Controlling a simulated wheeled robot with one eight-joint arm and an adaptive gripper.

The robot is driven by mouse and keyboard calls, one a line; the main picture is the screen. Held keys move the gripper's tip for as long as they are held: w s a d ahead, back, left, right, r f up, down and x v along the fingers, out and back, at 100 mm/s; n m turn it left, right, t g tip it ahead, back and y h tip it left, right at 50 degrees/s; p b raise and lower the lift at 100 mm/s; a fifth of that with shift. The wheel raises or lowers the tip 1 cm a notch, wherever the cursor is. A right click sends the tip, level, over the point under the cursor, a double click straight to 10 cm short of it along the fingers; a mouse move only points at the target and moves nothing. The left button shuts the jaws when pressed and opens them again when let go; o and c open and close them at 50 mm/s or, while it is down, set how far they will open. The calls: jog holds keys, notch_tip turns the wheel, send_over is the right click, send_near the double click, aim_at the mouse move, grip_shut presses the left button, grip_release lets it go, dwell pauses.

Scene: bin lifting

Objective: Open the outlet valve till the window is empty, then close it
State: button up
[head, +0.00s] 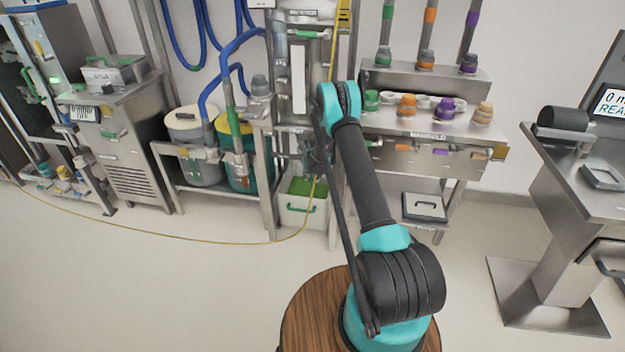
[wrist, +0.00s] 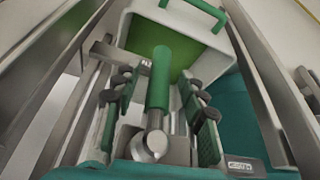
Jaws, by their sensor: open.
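The outlet valve's lever (wrist: 160,78), with a green sleeve and a round metal end, shows in the wrist view. My gripper (wrist: 157,90) is open, with one green-padded finger on each side of the lever. I cannot tell whether either pad touches it. In the head view my arm hides the lever and most of the gripper. A tall pale strip that looks like the window (head: 298,80) is on the metal hopper behind my arm. I cannot make out a level in it. Below stands a white bin (head: 291,215) with green contents; it also shows in the wrist view (wrist: 222,66).
Metal frame legs (wrist: 262,85) flank the gripper closely. A manifold bench (head: 415,128) with coloured caps stands right of the hopper. Lidded drums (head: 195,135) stand left. A yellow hose (head: 200,240) crosses the floor. A display console (head: 575,165) is at far right.

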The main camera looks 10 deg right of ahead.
jog(key=shift+x, duration=0.95)
jog(key=shift+c, duration=0.6)
grip_shut()
